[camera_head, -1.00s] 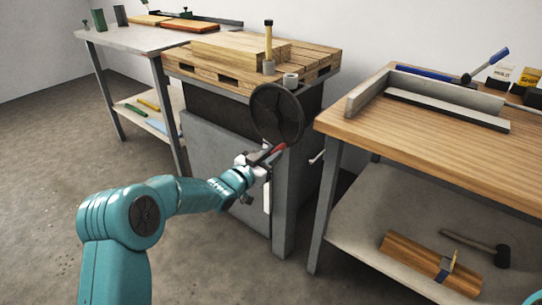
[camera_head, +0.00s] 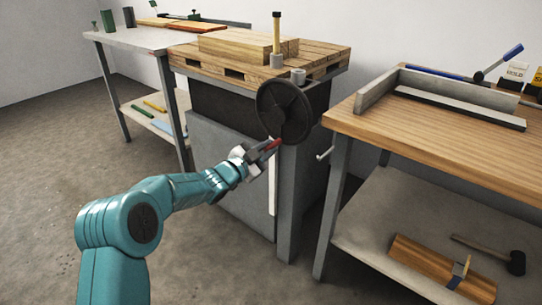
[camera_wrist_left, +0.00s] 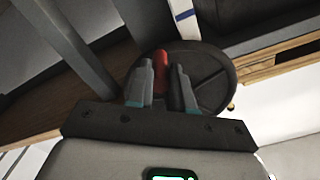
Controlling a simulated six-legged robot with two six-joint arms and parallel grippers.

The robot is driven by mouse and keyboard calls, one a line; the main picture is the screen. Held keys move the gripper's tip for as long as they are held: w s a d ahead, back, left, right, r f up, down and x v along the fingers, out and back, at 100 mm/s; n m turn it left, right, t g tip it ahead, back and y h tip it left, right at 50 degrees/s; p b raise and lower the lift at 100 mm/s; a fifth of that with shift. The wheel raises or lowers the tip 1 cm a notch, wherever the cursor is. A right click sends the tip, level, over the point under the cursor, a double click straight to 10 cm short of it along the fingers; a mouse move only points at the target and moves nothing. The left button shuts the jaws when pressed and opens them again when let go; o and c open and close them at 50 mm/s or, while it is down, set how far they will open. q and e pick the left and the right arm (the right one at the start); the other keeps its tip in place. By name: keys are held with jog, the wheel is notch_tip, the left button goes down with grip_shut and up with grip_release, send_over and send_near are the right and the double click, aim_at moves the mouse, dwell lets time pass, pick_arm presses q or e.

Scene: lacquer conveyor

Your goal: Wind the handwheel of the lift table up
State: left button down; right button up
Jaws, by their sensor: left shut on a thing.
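The dark round handwheel (camera_head: 284,111) stands at the front right corner of the lift table (camera_head: 232,160), which has a grey body and a pallet-like wooden top. My left gripper (camera_head: 264,150) is at the wheel's lower edge, shut on its red handle (camera_head: 273,144). In the left wrist view the red handle (camera_wrist_left: 161,63) shows between the two fingers (camera_wrist_left: 160,88), with the handwheel (camera_wrist_left: 200,75) behind them. My right gripper is not in view.
A wooden workbench (camera_head: 450,125) stands close on the right, with a mallet (camera_head: 490,250) and a wooden block (camera_head: 430,268) on its lower shelf. A grey table (camera_head: 130,40) stands at the left. Wooden boards (camera_head: 245,46) lie on the lift table. The floor at left is clear.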

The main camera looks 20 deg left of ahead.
pick_arm(q)
jog(key=shift+w+a+r+m, duration=0.1)
jog(key=shift+w+a+m, duration=0.15)
jog(key=shift+a+m, duration=0.6)
jog(key=c, duration=1)
grip_release()
jog(key=p+v, duration=0.2)
jog(key=v, duration=1.4)
jog(key=shift+s, duration=0.15)
